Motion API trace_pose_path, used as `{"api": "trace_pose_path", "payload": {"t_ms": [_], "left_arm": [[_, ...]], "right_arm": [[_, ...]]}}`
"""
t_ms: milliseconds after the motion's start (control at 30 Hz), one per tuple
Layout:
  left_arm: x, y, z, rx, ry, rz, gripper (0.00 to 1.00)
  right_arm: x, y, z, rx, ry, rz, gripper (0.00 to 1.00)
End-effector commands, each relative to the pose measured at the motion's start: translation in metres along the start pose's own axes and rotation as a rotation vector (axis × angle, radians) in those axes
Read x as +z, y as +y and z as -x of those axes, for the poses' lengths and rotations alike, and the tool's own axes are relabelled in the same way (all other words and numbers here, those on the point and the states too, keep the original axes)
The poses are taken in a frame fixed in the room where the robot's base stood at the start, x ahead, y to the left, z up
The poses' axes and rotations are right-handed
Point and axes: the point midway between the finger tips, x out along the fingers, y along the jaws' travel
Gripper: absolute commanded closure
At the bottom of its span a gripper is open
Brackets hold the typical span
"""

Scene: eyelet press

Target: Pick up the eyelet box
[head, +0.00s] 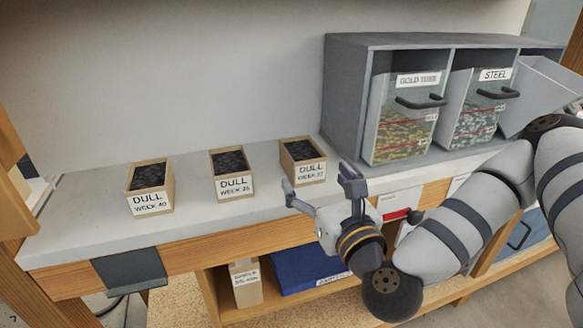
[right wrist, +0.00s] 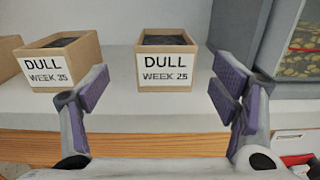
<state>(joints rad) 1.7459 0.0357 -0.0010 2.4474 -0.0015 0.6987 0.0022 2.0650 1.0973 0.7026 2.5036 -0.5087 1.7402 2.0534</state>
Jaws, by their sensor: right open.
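Three small open wooden boxes with dark contents stand in a row on the bench, labelled DULL; none is marked eyelet. The left box (head: 151,190) reads WEEK 40. The middle box (head: 232,176) seems to read WEEK 35 and shows at left in the right wrist view (right wrist: 62,72). The right box (head: 303,165) reads WEEK 25 in the right wrist view (right wrist: 167,72), where it stands upright beyond and between my fingers. My right gripper (head: 322,190) is open and empty, in front of this box and apart from it. My left gripper is not in view.
A grey cabinet (head: 347,100) at right holds clear-fronted bins of golden and steel eyelets (head: 474,118); another bin at far right is tilted out. The bench top (head: 90,212) is clear around the boxes. A shelf below holds a carton (head: 246,285) and a blue bin (head: 305,268).

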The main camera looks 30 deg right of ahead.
Motion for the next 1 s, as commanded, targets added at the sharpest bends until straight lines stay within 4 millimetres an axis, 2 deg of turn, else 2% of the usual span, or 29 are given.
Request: {"api": "trace_pose_path", "payload": {"t_ms": [33,333,500,767,1000], "left_arm": [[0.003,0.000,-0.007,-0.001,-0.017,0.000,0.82],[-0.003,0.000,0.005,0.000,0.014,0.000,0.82],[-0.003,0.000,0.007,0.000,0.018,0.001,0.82],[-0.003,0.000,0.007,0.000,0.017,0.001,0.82],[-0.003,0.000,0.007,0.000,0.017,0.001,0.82]], "right_arm": [[-0.009,-0.001,-0.013,-0.004,0.009,0.007,0.20],[0.002,-0.005,-0.061,-0.002,-0.001,0.007,0.20],[-0.001,-0.006,-0.089,0.001,0.005,0.007,0.20],[-0.003,-0.006,-0.093,0.003,0.009,0.006,0.20],[-0.003,-0.006,-0.093,0.002,0.009,0.007,0.74]]}}
